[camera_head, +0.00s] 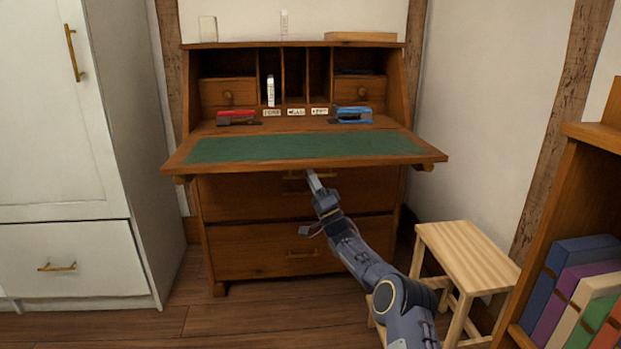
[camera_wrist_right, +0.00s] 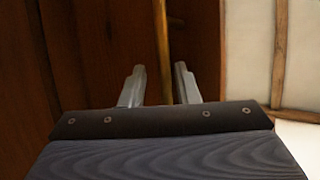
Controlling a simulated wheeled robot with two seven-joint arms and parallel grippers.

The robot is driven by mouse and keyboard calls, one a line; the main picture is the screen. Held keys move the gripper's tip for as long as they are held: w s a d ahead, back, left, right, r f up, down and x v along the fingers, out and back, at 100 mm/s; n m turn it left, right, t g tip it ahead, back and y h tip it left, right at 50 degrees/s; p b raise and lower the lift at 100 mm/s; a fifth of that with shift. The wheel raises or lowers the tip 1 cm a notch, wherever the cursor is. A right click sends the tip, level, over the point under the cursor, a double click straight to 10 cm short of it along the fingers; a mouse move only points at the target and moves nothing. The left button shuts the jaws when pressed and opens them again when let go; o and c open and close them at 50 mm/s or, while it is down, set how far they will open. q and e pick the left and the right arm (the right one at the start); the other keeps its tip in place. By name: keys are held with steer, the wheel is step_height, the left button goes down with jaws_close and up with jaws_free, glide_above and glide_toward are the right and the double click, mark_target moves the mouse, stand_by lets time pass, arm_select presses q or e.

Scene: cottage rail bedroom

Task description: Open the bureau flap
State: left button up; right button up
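The bureau (camera_head: 250,205) stands against the back wall. Its flap (camera_head: 400,147), with a green inlay, is folded down and lies about level. My left gripper is out of view.
A red stapler (camera_head: 238,117) and a blue stapler (camera_head: 352,114) sit inside the bureau behind the flap. A wooden stool (camera_head: 468,255) and a bookcase (camera_head: 548,215) stand to the right. A white wardrobe (camera_head: 60,235) stands on the left.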

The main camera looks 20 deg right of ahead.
steer(key=p+v, duration=0.2)
steer(key=v, duration=0.6)
stand_by(0.6)
